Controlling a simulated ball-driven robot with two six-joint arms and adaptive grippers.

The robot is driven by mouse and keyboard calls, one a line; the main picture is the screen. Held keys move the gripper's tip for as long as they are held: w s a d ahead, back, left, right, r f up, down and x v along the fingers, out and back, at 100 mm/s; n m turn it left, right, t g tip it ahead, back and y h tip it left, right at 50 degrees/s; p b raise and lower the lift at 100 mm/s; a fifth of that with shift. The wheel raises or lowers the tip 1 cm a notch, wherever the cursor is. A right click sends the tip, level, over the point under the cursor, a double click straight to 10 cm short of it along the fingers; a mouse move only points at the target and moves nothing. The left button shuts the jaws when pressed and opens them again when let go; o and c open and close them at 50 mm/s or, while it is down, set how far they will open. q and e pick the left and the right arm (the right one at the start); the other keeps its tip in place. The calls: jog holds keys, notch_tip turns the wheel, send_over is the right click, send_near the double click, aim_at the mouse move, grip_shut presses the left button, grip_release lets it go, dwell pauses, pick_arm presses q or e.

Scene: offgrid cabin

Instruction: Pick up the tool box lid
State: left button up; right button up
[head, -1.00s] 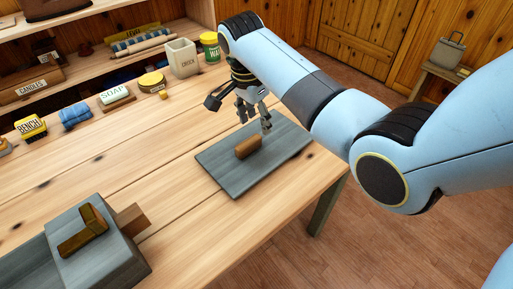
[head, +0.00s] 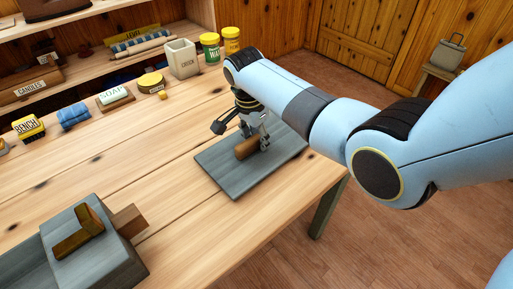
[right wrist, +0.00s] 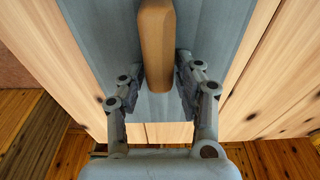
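The tool box lid (head: 228,176) is a flat grey-blue panel lying on the wooden workbench. A brown wooden handle (head: 246,148) stands on its middle. My right gripper (head: 254,139) is low over the lid at the handle. In the right wrist view the lid (right wrist: 215,25) fills the middle, and the handle (right wrist: 155,45) runs between the two fingers of my right gripper (right wrist: 151,88). The fingers are open, with a gap on each side of the handle. My left gripper is not in view.
A grey box (head: 98,262) with a brown handle sits at the front left of the bench. Along the back stand a cream crock (head: 183,59), yellow tins (head: 231,40), soap (head: 115,97) and blue cloth (head: 74,116). The bench (head: 150,150) between is clear.

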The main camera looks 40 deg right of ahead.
aim_at(257, 135)
grip_shut()
jog(key=shift+r, duration=0.1)
jog(key=shift+r, duration=0.25)
notch_tip(257, 135, up, 4)
jog(key=shift+p, duration=0.5)
jog(key=s+d+r+p, duration=0.2)
jog(key=s+r, duration=0.4)
jog(key=s, duration=0.5)
jog(key=shift+s+d+r, duration=0.15)
jog(key=shift+d+r, duration=0.05)
jog(key=shift+d, duration=0.35)
